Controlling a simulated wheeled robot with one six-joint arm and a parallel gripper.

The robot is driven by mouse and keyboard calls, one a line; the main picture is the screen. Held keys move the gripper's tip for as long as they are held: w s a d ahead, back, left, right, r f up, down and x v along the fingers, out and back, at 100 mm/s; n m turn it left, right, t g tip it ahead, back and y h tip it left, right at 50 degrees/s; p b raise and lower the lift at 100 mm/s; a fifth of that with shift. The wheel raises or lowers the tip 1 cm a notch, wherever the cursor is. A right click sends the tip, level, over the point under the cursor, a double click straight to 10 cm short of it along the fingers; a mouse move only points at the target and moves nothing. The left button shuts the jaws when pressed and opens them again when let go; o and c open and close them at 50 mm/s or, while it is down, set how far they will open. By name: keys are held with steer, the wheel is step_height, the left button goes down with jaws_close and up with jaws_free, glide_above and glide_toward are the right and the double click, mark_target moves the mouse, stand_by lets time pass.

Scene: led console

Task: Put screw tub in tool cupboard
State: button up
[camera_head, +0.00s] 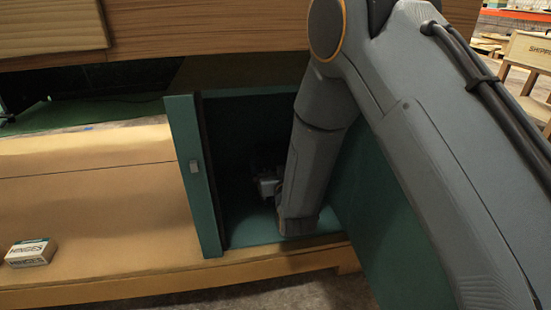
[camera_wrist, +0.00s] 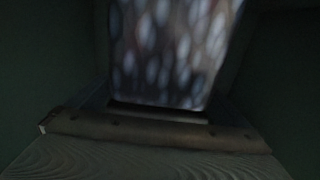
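The tool cupboard (camera_head: 196,180) is a dark green box, open at the front, standing on the wooden bench. My arm reaches into it, and my gripper (camera_head: 268,186) is inside, dim and partly hidden by my own arm link. In the wrist view the screw tub (camera_wrist: 170,50), with a mottled grey and brown side, fills the upper middle, close to the camera. The tub is not discernible in the head view. Whether its base touches the cupboard floor (camera_head: 250,232) is unclear.
A green door panel (camera_head: 370,225) stands open at the right, beside my arm. A small box labelled HINGES (camera_head: 31,252) lies on the bench at left. The bench (camera_head: 110,220) between them is clear. A wooden beam (camera_head: 200,28) runs above the cupboard.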

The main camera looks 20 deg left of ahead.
steer(key=shift+r, duration=0.2)
steer(key=s+d+r+g+h+p, duration=0.2)
steer(key=s+d+r+g, duration=0.3)
steer(key=s, duration=0.8)
steer(key=s+d+r+n+g+h+p, duration=0.1)
steer(key=s+d+r+g+h, duration=0.2)
steer(key=s+d, duration=0.8)
steer(key=s+d+r+g+h+p, duration=0.2)
steer(key=s+d+r+g, duration=0.5)
steer(key=s, duration=0.9)
steer(key=shift+d+r+h+p, duration=0.3)
steer(key=shift+d+h+p, duration=0.05)
steer(key=shift+d+h, duration=0.3)
